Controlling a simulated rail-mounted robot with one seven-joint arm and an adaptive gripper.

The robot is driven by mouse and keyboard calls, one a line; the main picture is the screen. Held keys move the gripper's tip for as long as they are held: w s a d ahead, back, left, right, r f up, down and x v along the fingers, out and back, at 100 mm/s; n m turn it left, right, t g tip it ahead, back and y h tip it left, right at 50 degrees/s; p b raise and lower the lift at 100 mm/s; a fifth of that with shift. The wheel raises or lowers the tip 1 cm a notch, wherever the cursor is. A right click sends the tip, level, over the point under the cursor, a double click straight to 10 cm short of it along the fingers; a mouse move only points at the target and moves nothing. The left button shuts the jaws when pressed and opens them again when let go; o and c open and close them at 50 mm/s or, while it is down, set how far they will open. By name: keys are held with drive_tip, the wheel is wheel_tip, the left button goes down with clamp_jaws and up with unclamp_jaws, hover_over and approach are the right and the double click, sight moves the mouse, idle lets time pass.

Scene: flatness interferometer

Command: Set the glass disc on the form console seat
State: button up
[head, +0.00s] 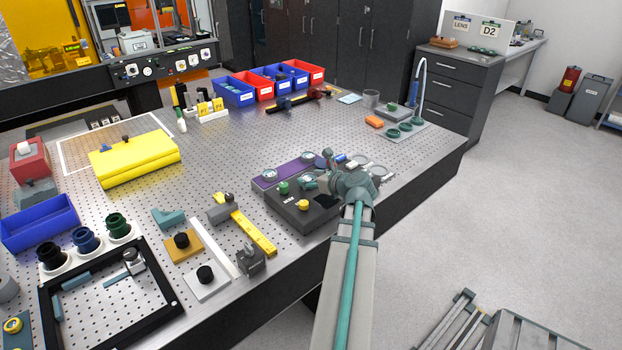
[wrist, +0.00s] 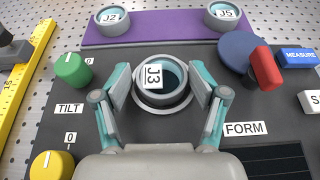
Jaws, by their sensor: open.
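A teal glass disc with a grey rim and a white J3 label (wrist: 155,75) sits in the round grey seat (wrist: 162,112) on the dark console (wrist: 268,108), which is marked FORM and TILT. The disc looks level; whether it is fully down I cannot tell. My gripper (wrist: 160,84) is open, with one finger on each side of the disc and visible gaps to it. In the head view my gripper (head: 318,183) is over the console (head: 312,216) and hides much of the seat.
A purple holder (wrist: 165,29) with discs J2 (wrist: 111,16) and J5 (wrist: 223,15) lies behind the console. A yellow ruler (head: 254,233) lies left.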

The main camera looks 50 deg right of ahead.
drive_tip(key=shift+s+a+f, duration=0.1)
drive_tip(key=shift+s+f, duration=0.1)
drive_tip(key=shift+f, duration=0.2)
drive_tip(key=shift+r, duration=0.25)
drive_tip(key=shift+s+r, duration=0.25)
drive_tip(key=shift+s, duration=0.05)
drive_tip(key=v, duration=0.7)
drive_tip(key=b+v, duration=0.1)
drive_tip(key=v, duration=0.3)
drive_tip(key=shift+s+r, duration=0.1)
drive_tip(key=shift+r, duration=0.25)
